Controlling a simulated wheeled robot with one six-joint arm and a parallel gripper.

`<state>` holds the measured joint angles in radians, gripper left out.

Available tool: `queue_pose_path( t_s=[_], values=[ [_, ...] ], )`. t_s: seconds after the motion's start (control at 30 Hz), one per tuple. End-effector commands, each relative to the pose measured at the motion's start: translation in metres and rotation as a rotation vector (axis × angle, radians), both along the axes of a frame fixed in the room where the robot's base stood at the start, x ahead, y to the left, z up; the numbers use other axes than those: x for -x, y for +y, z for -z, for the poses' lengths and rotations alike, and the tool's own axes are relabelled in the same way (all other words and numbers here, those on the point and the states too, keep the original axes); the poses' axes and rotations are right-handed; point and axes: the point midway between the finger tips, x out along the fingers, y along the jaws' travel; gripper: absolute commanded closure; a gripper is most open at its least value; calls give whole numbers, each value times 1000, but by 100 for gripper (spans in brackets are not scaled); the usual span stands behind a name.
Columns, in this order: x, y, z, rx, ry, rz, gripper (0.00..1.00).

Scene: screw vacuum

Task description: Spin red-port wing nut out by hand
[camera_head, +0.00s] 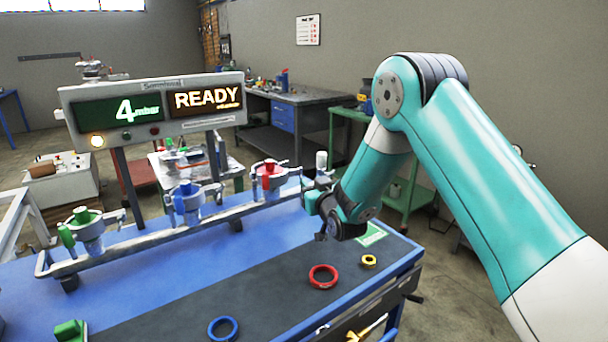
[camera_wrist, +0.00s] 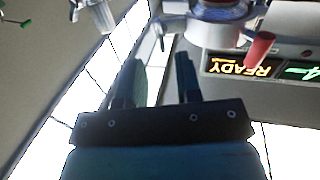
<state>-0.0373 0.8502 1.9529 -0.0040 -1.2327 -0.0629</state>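The red port (camera_head: 270,182) is a metal fitting with a red top and red lever, at the right part of the rail in the head view. Which metal part is the wing nut is too small to tell. My gripper (camera_wrist: 160,62) has its two fingers apart with nothing between them, below and left of that port in the picture. In the head view my gripper (camera_head: 314,200) is right of the red port, its fingertips unclear.
Blue (camera_head: 188,202) and green (camera_head: 86,230) ports stand further left on the rail. A display (camera_head: 150,108) reads 4 mbar and READY. A white cylinder (camera_head: 321,160) stands near my gripper.

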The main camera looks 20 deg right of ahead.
Motion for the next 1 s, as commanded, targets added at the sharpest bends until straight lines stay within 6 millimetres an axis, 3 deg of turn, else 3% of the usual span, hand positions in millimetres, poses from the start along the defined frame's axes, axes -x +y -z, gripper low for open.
queue_pose_path(
  t_s=[0.1, 0.3, 0.7, 0.87, 1.0],
  values=[
    [-24, 1, -1, 0, -1, 0, 68],
    [-49, 2, 0, 0, 0, -1, 68],
    [-56, 2, 0, 0, 1, 0, 68],
    [-56, 2, 0, 0, 1, 0, 100],
    [-56, 2, 0, 0, 0, 0, 100]
  ],
)
